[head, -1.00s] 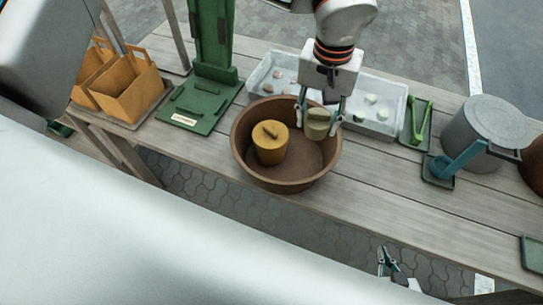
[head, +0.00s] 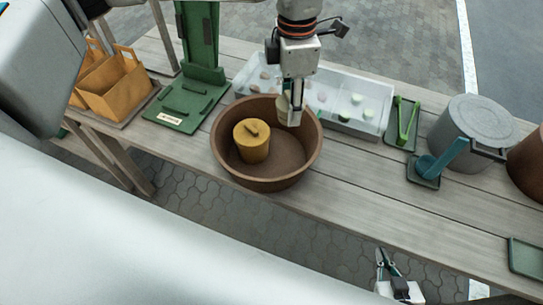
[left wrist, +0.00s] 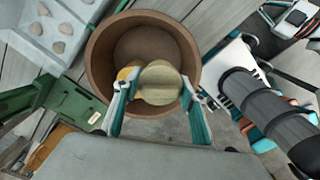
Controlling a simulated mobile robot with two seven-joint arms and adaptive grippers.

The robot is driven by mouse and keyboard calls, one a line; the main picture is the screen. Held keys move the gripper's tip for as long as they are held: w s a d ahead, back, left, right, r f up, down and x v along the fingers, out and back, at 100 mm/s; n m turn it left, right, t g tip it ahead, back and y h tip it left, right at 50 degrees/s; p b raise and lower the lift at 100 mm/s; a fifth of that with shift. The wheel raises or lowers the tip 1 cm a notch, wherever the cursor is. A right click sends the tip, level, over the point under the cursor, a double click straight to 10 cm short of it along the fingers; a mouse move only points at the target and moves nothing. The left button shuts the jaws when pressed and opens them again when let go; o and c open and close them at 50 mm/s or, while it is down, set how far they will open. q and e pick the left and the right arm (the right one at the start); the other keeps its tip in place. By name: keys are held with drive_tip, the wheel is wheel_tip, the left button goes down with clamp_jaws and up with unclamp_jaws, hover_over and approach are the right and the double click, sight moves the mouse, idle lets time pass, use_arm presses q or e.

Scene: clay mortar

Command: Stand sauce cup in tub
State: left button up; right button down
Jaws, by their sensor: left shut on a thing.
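The brown round tub (head: 228,164) stands on the table; it also shows in the left wrist view (left wrist: 100,60). A yellow-tan lidded cup (head: 252,150) sits upright inside it, toward its left side. My left gripper (head: 289,112) is over the tub's back right part, shut on an olive-green sauce cup (head: 282,104). In the head view a finger partly hides that cup. In the left wrist view the sauce cup (left wrist: 160,82) is between the fingertips and overlaps the yellow cup (left wrist: 126,74). My right gripper (head: 387,266) is low at the front, apart from everything, its fingers spread and empty.
A pale divided tray (head: 376,128) with small round pieces lies behind the tub. A green stand (head: 190,108) and orange carriers (head: 112,98) are left. Green tongs (head: 405,122), a blue-handled tool (head: 445,158) and a grey canister (head: 472,135) are right.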

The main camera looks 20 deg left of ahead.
use_arm(q)
drive_tip(key=shift+a+r+n, duration=0.15)
drive_tip(key=shift+r+n, duration=0.15)
drive_tip(key=shift+n, duration=0.6)
drive_tip(key=shift+f, duration=0.15)
drive_tip(key=p, duration=0.1)
hover_over(284, 164)
drive_tip(key=shift+n, duration=0.3)
wheel_tip(284, 164, down, 15)
drive_tip(key=shift+w+r, duration=0.1)
wheel_tip(284, 164, down, 4)
drive_tip(key=shift+f, duration=0.45)
drive_tip(key=shift+f, duration=0.15)
drive_tip(key=o, duration=1.2)
